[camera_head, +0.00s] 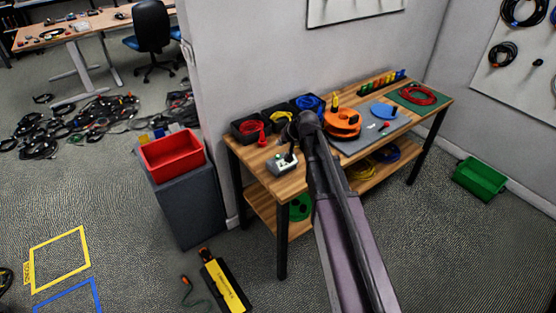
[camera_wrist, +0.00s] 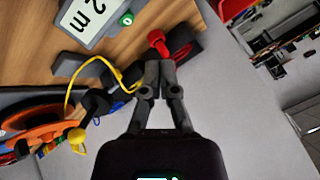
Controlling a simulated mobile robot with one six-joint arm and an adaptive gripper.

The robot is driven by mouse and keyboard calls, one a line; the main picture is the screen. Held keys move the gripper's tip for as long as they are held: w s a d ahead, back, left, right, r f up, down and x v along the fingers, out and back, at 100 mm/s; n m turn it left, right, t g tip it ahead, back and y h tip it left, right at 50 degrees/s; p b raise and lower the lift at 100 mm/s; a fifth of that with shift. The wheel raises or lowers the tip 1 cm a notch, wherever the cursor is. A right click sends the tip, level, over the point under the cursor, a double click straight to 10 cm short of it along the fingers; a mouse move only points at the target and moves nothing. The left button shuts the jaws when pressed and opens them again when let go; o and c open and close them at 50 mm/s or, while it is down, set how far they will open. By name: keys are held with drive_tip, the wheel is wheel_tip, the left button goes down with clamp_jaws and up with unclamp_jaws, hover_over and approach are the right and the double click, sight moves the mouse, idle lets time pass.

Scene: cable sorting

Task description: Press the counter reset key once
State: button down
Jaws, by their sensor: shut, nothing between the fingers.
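The counter is a small pale box (camera_head: 281,165) near the front left edge of the wooden workbench in the head view. In the wrist view its display (camera_wrist: 86,18) reads "2 m", partly cut off by the top edge. A round green key (camera_wrist: 127,18) sits at the display's side. My gripper (camera_wrist: 158,68) is shut and empty, its fingers together. In the wrist view the fingertips show below and right of the green key, apart from it in the picture.
Black bins with a red cable (camera_head: 251,128) and a blue cable (camera_head: 309,102) stand at the bench's back left. An orange reel (camera_head: 342,123) is right of my arm. A yellow cable (camera_wrist: 70,90) crosses near the fingers. A red bin (camera_head: 172,153) tops a grey cabinet.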

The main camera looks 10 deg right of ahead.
drive_tip(key=t, duration=0.1)
hover_over(278, 157)
drive_tip(key=shift+w+d+r+m+y+b, duration=0.1)
drive_tip(key=shift+d+r+m+y+b, duration=0.05)
drive_tip(key=shift+r+m+y+b, duration=0.2)
drive_tip(key=shift+f, duration=0.15)
wheel_tip(278, 157, down, 9)
drive_tip(key=b, duration=0.8)
drive_tip(key=shift+r+b, duration=0.2)
drive_tip(key=shift+b, duration=0.15)
drive_tip(key=shift+f+b, duration=0.9)
drive_tip(key=shift+b, duration=0.05)
idle(2.3)
drive_tip(key=shift+r, duration=0.15)
drive_tip(key=shift+r+p, duration=0.8)
drive_tip(key=shift+p, duration=0.2)
drive_tip(key=shift+r+p, duration=2.5)
